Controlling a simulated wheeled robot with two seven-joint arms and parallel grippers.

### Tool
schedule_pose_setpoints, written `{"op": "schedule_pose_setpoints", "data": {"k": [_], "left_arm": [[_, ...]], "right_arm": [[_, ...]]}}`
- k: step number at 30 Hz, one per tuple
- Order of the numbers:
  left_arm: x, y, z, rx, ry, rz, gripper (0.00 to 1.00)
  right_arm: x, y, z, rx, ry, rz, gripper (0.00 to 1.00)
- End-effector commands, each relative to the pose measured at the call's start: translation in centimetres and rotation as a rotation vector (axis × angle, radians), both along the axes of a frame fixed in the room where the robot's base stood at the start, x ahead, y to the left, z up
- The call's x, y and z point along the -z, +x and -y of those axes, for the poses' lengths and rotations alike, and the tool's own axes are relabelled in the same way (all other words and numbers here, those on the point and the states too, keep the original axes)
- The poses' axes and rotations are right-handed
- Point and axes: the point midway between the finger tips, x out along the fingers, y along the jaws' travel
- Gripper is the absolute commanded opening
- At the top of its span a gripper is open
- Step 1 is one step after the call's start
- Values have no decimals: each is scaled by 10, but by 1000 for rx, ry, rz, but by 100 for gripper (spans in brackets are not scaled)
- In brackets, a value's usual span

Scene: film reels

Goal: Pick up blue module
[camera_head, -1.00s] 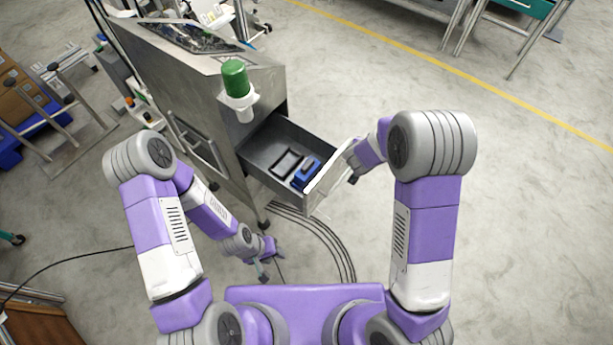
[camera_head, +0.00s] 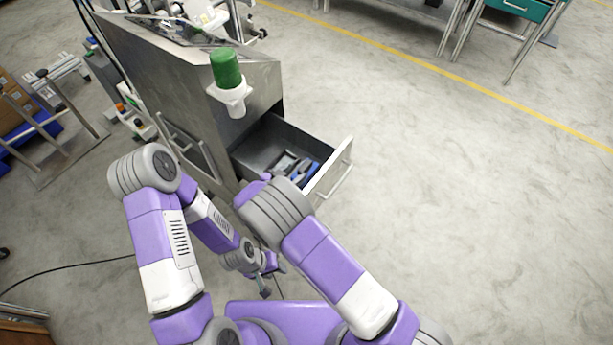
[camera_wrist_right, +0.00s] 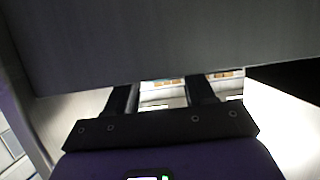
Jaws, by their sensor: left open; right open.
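The blue module (camera_head: 313,171) lies inside the open drawer, near its front panel, and is partly covered in the head view. My right arm now reaches across the drawer's near side, and its bulky joint hides most of the right hand. In the right wrist view my right gripper (camera_wrist_right: 161,94) is open, with two dark fingers apart and nothing seen between them. A grey surface fills the upper part of that view, and the blue module is not visible there. My left gripper (camera_head: 272,283) is open and empty, low beside the cabinet.
The drawer (camera_head: 330,172) is pulled out from a metal cabinet (camera_head: 180,90). A dark frame-like item (camera_head: 283,160) lies in the drawer beside the module. A green-topped cylinder (camera_head: 226,70) is mounted on the cabinet's side.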

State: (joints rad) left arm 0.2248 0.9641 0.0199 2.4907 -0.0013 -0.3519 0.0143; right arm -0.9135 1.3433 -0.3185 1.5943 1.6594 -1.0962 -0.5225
Motion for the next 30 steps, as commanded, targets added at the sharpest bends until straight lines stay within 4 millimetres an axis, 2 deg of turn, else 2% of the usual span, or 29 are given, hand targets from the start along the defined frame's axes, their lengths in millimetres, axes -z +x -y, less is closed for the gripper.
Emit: {"op": "schedule_pose_setpoints", "data": {"k": [7, 12, 20, 30], "left_arm": [[18, 0, 0, 0, 0, 0, 43], [23, 0, 0, 0, 0, 0, 43], [22, 0, 0, 0, 0, 0, 43], [22, 0, 0, 0, 0, 0, 43]], "right_arm": [[15, 24, 22, 1, 1, 1, 53], [21, 39, 33, -1, 2, 0, 53], [20, 42, 34, -1, 2, 0, 53], [21, 41, 34, -1, 3, -1, 3]]}}
